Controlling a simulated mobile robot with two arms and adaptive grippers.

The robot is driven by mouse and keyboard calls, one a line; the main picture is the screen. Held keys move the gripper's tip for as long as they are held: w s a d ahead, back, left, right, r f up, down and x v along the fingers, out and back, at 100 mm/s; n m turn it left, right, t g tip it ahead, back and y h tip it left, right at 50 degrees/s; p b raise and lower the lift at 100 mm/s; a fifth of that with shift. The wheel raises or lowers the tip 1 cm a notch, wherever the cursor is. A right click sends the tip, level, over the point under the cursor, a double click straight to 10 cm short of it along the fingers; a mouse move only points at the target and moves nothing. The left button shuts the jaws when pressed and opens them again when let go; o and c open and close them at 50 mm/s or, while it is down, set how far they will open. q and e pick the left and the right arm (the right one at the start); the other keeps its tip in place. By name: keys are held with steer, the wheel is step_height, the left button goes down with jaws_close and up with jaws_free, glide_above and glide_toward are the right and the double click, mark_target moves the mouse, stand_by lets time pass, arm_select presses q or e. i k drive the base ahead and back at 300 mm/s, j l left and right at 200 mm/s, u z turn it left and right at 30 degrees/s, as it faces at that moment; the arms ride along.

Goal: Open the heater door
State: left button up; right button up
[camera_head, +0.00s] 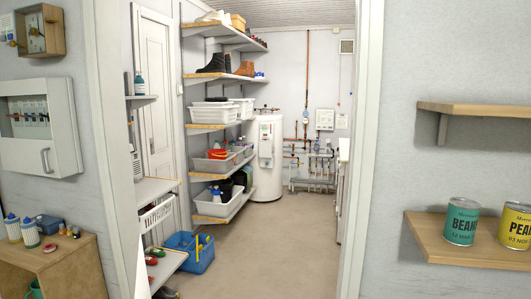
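The heater (264,178) is a white upright cylinder at the far end of the back room, beyond the doorway. A pale panel with a small red mark and dark details, seemingly its door (266,141), is on its upper front. The panel looks closed, but it is too small to be sure. Neither of my grippers is in view.
The doorway's right frame (360,150) and left wall edge bound the way in. Bare floor (275,235) runs to the heater. Loaded shelves (212,126) and a blue bin (187,252) line the left. A wooden shelf with cans (462,222) is at right.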

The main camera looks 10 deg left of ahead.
mark_target(266, 148)
steer(key=i+j+u, duration=0.65)
steer(key=i, duration=0.85)
steer(key=i+j+z, duration=0.1)
steer(key=i, duration=0.4)
steer(key=i+j+z, duration=0.1)
steer(key=i, duration=0.45)
steer(key=i+l+z, duration=0.1)
steer(key=i+z, duration=0.15)
steer(key=i, duration=0.75)
steer(key=i+j+z, duration=0.25)
steer(key=i, duration=0.8)
steer(key=i+l, duration=0.1)
steer(key=i, duration=1.95)
steer(key=i+u, duration=0.15)
steer(key=i, duration=0.45)
steer(key=i+l+u, duration=0.15)
steer(key=i, duration=0.4)
steer(key=i+l+u, duration=0.15)
steer(key=i, duration=0.45)
